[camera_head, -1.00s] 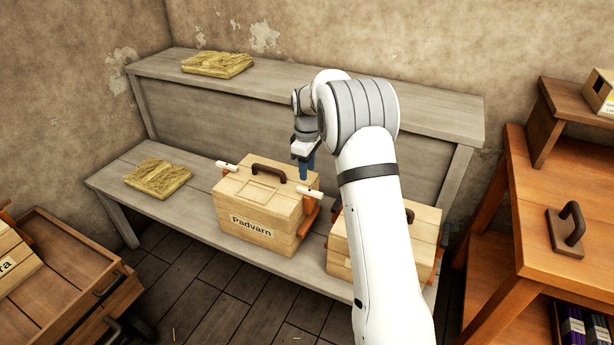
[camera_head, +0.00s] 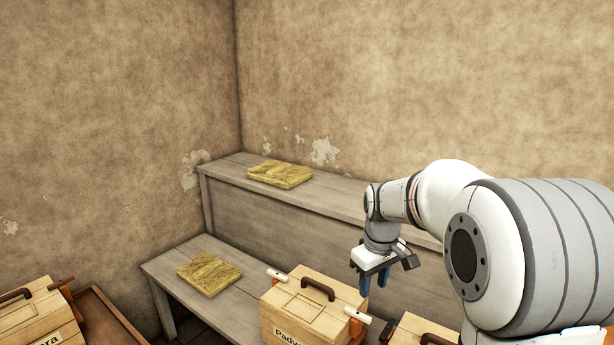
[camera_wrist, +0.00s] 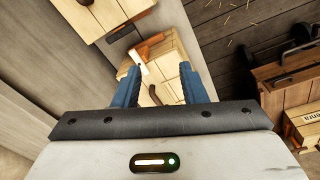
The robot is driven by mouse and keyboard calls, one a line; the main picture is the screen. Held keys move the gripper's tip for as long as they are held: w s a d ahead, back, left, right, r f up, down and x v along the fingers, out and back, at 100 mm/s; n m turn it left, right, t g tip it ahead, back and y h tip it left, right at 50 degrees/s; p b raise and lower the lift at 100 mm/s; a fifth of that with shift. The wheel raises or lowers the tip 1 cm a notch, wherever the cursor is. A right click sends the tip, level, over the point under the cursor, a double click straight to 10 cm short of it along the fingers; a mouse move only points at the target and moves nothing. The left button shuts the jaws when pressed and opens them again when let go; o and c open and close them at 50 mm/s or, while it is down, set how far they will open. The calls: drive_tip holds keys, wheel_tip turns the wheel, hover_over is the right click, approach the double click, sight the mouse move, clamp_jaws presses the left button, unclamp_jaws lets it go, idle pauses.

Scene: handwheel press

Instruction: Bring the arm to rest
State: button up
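My arm is in the right part of the head view, reaching over the lower shelf. My gripper (camera_head: 373,288) points down, above and to the right of the lid of the wooden box labelled "Padvarn" (camera_head: 308,300). In the wrist view its two blue fingers (camera_wrist: 160,68) stand apart with nothing held between them. A wooden box with an orange side piece (camera_wrist: 165,60) shows beyond and below the fingers, and another box (camera_wrist: 108,15) is at the top left. The Padvarn box has a dark handle and white-tipped bars at its sides.
A straw-coloured slab (camera_head: 208,272) lies on the lower shelf (camera_head: 180,258), another (camera_head: 280,174) on the upper shelf (camera_head: 225,178). A second box (camera_head: 420,328) stands right of Padvarn, partly cut off. Another labelled box (camera_head: 35,325) is at lower left. Air above the shelves is clear.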

drive_tip(key=s+r+m+p, duration=0.2)
drive_tip(key=s+m, duration=0.1)
drive_tip(key=s, duration=0.8)
drive_tip(key=s+r+m+t+p, duration=0.1)
drive_tip(key=s+r+m+p, duration=0.2)
drive_tip(key=s, duration=0.9)
drive_tip(key=shift+s, duration=0.3)
drive_tip(key=shift+r, duration=0.1)
